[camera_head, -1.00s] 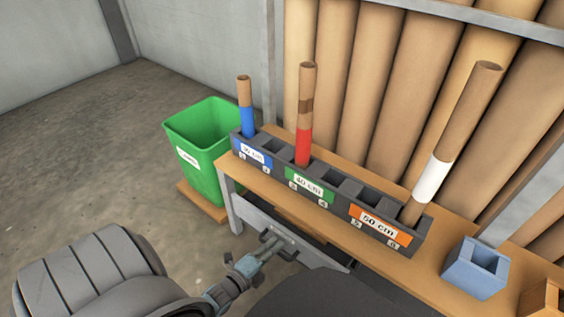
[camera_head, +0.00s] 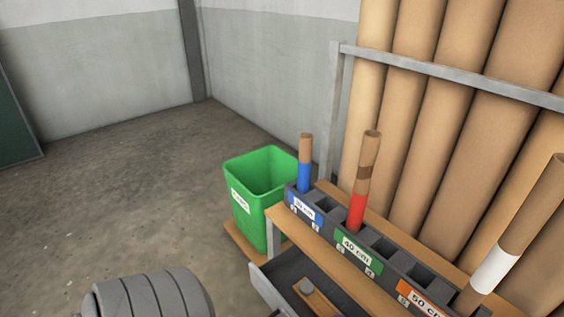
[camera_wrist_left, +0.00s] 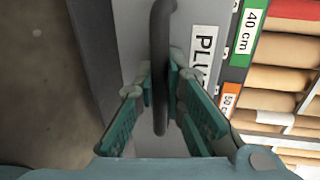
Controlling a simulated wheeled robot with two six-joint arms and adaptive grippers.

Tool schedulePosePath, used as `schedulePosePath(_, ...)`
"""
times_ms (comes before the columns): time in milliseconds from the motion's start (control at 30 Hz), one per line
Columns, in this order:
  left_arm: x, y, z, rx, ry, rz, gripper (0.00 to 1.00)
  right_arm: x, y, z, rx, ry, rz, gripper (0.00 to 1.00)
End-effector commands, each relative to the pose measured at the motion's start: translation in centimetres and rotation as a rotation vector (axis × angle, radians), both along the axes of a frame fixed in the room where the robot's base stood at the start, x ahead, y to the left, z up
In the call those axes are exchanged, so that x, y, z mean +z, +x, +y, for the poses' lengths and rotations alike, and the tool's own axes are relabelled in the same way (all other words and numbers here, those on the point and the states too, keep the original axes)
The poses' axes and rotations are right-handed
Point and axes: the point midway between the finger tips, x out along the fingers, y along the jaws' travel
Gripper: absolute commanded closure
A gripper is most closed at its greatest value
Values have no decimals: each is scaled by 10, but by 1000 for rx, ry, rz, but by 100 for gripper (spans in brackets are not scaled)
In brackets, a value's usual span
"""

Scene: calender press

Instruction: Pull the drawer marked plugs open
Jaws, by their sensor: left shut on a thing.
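The drawer (camera_head: 264,290) under the bench stands open in the head view, its dark inside partly showing. The bottom edge of the picture cuts it off. In the left wrist view its light grey front (camera_wrist_left: 200,12) carries a white label (camera_wrist_left: 203,50) reading "PLU", the rest hidden by my gripper. A dark bar handle (camera_wrist_left: 160,30) stands out from this front. My left gripper (camera_wrist_left: 159,78) is shut on the handle, one finger on each side. The left gripper is out of the head view. My right gripper is in neither view.
The bench (camera_head: 326,265) bears a dark rack (camera_head: 378,262) of tubes. A green bin (camera_head: 243,205) stands beyond the bench's left end. The floor (camera_head: 120,190) to the left is clear.

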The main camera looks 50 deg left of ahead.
Motion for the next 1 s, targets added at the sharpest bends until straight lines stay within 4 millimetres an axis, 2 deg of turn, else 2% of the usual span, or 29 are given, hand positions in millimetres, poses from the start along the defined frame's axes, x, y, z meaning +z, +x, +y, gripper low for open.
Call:
schedulePosePath(33,0,0,0,0,0,1,100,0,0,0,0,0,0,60)
schedulePosePath(67,0,0,0,0,0,1,87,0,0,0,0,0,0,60)
schedulePosePath(167,0,0,0,0,0,1,71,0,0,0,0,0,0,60)
schedulePosePath(533,1,-5,0,0,0,1,69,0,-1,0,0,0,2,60)
schedulePosePath(667,5,-28,-1,0,0,4,69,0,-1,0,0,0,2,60)
schedulePosePath(900,19,-93,-2,0,-1,4,69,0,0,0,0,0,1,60)
schedulePosePath(1000,23,-109,-2,0,0,2,69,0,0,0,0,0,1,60)
